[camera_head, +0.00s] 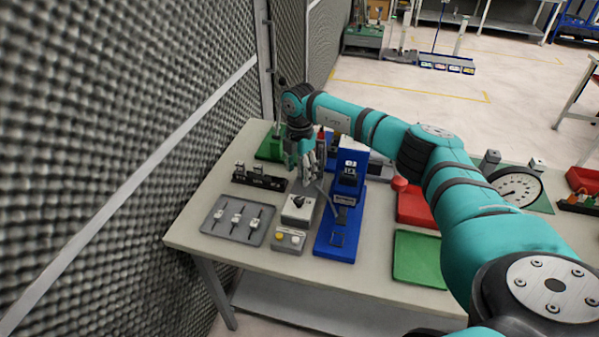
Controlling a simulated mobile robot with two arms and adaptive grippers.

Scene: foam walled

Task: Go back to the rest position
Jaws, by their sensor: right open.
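My right arm, teal with black joints, comes in from the lower right and reaches over the table (215,215) to its far left part. My right gripper (308,176) points down there, open, behind the grey box with a black knob (299,208) and left of the blue press-like fixture (345,205). I see nothing between its fingers, though they are small and partly hidden. Whether it touches anything near it I cannot tell. My left gripper is not in view.
A grey tray with small metal parts (225,234), a black holder (258,179) and a button box (288,240) stand near the gripper. A green tray (418,258), a red bin (415,207) and a dial gauge (516,187) lie to the right. A foam wall (110,120) closes the left side.

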